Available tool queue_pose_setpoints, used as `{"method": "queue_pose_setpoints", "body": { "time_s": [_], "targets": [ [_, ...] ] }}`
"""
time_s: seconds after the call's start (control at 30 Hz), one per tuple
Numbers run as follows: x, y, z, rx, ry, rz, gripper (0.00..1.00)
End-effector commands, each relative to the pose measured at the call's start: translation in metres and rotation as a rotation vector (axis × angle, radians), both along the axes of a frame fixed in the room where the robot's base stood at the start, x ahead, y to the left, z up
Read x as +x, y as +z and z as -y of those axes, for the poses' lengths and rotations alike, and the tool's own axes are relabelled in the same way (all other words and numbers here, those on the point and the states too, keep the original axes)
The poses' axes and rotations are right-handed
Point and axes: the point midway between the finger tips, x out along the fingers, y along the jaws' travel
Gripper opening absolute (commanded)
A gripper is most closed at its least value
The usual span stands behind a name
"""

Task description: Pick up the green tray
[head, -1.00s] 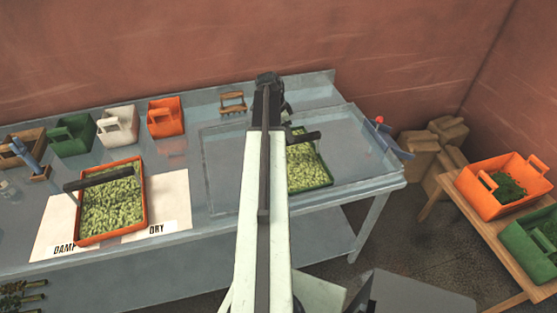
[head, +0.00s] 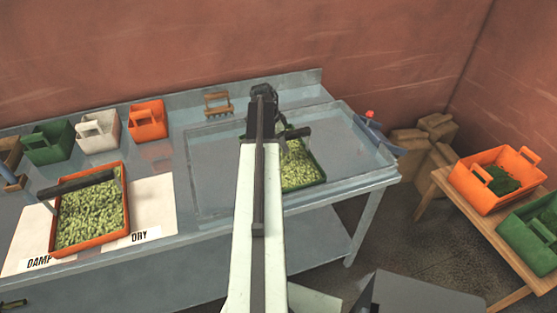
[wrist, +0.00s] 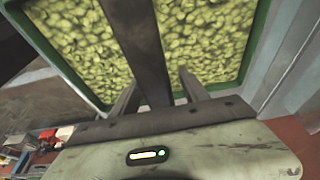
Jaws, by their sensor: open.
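The green tray (head: 312,184) is filled with pale green hop-like pieces and sits on the right part of the bench, partly hidden behind my arm in the head view. A dark bar handle (head: 298,132) spans it. In the wrist view the tray's green rim (wrist: 263,50) frames the pieces, and the dark handle (wrist: 150,50) runs down the middle. My gripper (wrist: 160,88) is open over the tray, with one finger on each side of the handle as seen from the wrist. Whether the handle lies fully between the fingers in depth, I cannot tell. My arm hides the gripper in the head view.
An orange tray (head: 125,215) of similar pieces lies on a white mat marked DAMP and DRY at left. Several handled bins (head: 147,120) and a wooden rack (head: 217,104) line the back. Sacks (head: 415,150) and a low table with an orange bin (head: 490,195) stand at right.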

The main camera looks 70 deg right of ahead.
Motion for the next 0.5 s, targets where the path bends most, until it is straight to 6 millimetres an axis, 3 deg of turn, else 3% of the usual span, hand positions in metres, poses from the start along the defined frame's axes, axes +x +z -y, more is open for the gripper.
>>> {"method": "queue_pose_setpoints", "body": {
  "time_s": [0.07,0.1,0.27,0.5],
  "targets": [
    [0.0002,0.0018,-0.0002,0.0,0.0,0.0,0.53],
    [0.0003,0.0019,-0.0002,0.0,0.0,0.0,0.47],
    [0.0005,0.0019,-0.0003,0.0,0.001,0.0,0.03],
    [0.0009,0.0019,-0.0005,0.0,0.001,0.0,0.0]
  ]
}}
